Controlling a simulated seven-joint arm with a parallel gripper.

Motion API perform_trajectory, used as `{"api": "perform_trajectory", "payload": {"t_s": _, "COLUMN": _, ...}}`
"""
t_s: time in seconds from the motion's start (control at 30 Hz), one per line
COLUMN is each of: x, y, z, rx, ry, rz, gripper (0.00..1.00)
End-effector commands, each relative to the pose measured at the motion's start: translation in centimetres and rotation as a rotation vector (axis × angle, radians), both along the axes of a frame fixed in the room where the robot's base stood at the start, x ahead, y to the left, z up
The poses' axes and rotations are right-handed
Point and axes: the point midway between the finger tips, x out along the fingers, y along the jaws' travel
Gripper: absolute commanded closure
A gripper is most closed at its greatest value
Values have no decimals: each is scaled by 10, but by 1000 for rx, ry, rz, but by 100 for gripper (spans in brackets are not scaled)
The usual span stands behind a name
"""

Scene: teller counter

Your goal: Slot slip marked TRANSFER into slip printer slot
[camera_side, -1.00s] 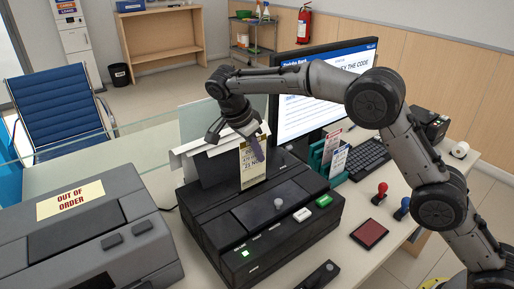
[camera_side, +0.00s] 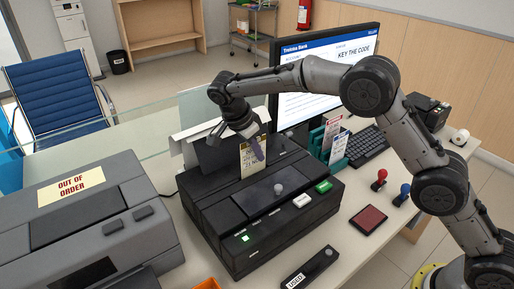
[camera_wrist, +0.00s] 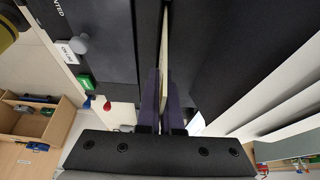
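My gripper (camera_side: 257,149) is shut on a cream slip (camera_side: 252,160), which hangs upright below the fingers. The slip's lower edge meets the top of the black slip printer (camera_side: 228,217) around its slot, at the back of the deck. Its printing is too small to read surely, so I cannot tell its mark. In the wrist view the slip (camera_wrist: 165,52) is a thin edge-on strip between dark printer panels, and my purple fingers (camera_wrist: 155,100) pinch it. The slot opening is mostly hidden, and how deep the slip sits is unclear.
A teal holder (camera_side: 316,141) with other slips stands right of the printer. The monitor (camera_side: 330,75) is behind. A grey machine marked OUT OF ORDER (camera_side: 100,235) is at left.

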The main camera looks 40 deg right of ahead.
Motion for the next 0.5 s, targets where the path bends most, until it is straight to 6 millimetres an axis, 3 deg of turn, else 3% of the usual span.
{"api": "perform_trajectory", "payload": {"t_s": 0.5, "x": 0, "y": 0, "z": -24, "rx": 0, "ry": 1, "rz": 0, "gripper": 100}}
